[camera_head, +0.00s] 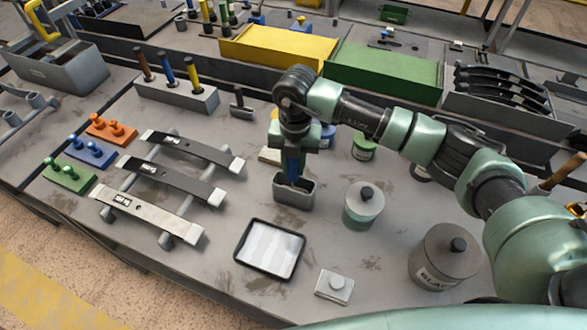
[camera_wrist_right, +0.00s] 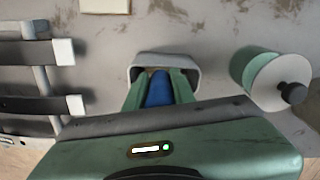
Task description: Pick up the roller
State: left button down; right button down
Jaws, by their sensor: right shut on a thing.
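The roller (camera_wrist_right: 159,88) shows as a blue handle between the fingers of my right gripper (camera_head: 292,163). In the right wrist view, the two green fingers of that gripper (camera_wrist_right: 158,78) close on the blue handle from both sides. The roller's lower end is inside a small grey holder (camera_head: 294,196), which also shows in the right wrist view (camera_wrist_right: 163,58); that end is hidden. My right gripper points down just over the holder. My left gripper is not in view.
A lidded jar (camera_head: 363,210) stands close right of the holder, with a grey BLACK can (camera_head: 444,262) beyond. A black-rimmed tray (camera_head: 239,258) lies in front. Leaf springs (camera_head: 170,174) rest on a rack at left. A block with upright handles (camera_head: 178,96) stands behind.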

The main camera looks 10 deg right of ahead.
notch_tip(320, 180, up, 19)
jog(key=b, duration=0.4)
jog(key=shift+b, duration=0.4)
dwell(0.9)
